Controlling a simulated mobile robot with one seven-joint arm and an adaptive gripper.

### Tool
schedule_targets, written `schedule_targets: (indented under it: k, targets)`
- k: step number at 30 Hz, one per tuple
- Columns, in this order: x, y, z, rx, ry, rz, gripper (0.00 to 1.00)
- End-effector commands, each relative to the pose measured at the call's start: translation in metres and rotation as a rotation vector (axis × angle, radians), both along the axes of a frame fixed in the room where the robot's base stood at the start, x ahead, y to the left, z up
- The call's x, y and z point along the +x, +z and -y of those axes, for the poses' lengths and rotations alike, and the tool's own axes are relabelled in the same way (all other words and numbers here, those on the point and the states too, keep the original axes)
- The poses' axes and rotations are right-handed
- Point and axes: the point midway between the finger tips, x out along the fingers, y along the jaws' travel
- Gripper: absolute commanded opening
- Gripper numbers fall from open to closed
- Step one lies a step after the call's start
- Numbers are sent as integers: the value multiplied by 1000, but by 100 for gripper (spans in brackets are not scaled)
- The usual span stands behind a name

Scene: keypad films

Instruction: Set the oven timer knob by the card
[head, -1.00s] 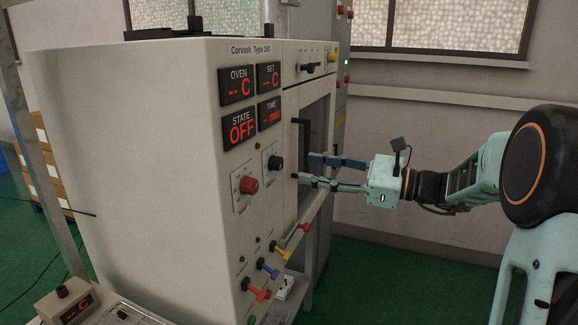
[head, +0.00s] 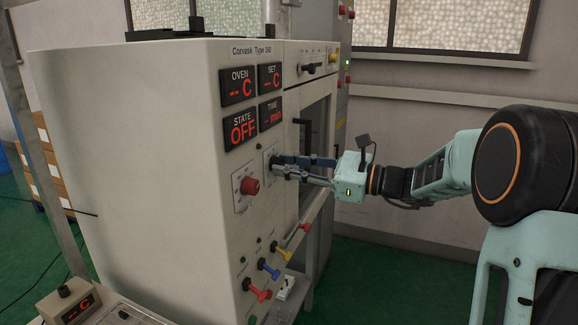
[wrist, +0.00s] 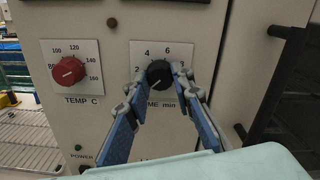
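The timer knob (wrist: 158,74) is black and round. It sits on a white plate marked "TIME min", with 2, 4 and 6 readable. Its pointer seems to face lower left. My gripper (wrist: 158,70) has its two fingertips on either side of this knob. The fingers look spread a little wider than the knob; contact is not clear. In the head view my gripper (head: 275,165) is at the oven front and mostly covers the knob. The oven (head: 150,150) shows STATE OFF, and its time display (head: 270,113) shows dashes. No card is visible.
A red temperature knob (wrist: 68,70) is to the left of the timer knob. Red (head: 256,290), blue (head: 268,268) and yellow (head: 282,251) levers stick out below. A dark door handle (wrist: 290,32) is to the right. The floor at right is clear.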

Motion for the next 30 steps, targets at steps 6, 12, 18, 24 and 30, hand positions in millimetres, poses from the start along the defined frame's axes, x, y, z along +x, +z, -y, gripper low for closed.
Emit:
schedule_targets:
  k: [6, 12, 18, 24, 30]
  targets:
    - [0, 0, 0, 0, 0, 0, 0]
    - [0, 2, 0, 10, -1, -26, 0]
    - [0, 6, 0, 43, 0, -117, 0]
    - [0, 9, 1, 97, -1, -269, 0]
    - [0, 9, 1, 161, 0, -441, 0]
